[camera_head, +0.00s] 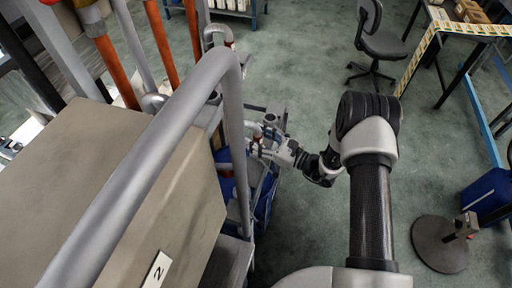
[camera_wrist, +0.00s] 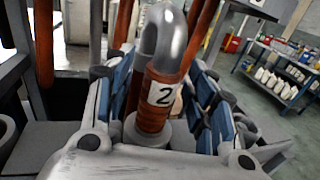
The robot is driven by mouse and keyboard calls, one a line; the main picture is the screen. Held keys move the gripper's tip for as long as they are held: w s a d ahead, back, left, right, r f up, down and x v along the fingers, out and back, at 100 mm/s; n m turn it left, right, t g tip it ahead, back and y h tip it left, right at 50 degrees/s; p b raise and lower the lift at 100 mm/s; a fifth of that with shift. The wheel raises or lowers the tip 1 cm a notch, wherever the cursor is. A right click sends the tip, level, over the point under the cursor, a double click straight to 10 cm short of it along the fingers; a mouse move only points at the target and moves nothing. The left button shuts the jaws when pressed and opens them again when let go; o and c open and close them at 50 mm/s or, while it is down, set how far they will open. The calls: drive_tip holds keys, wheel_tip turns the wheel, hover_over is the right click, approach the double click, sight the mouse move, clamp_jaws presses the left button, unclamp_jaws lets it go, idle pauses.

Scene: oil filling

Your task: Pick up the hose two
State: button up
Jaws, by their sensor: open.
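Hose two (camera_wrist: 158,118) shows in the wrist view as a curved grey metal pipe with an orange-brown sleeve and a white label reading 2. It stands between the blue-padded fingers of my gripper (camera_wrist: 160,82), one finger on each side. The fingers are open, and I cannot tell whether either pad touches the sleeve. In the head view my gripper (camera_head: 266,140) is at the right side of the grey machine, and the hose there is too small and covered to make out clearly.
A large grey-brown box (camera_head: 110,180) with a 2 label and a thick grey rail (camera_head: 150,150) stand left of my arm. Orange hoses (camera_head: 115,70) hang behind. A chair (camera_head: 378,45), a table and a blue can (camera_head: 487,195) are right.

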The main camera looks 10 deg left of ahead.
clamp_jaws()
idle(0.7)
idle(0.3)
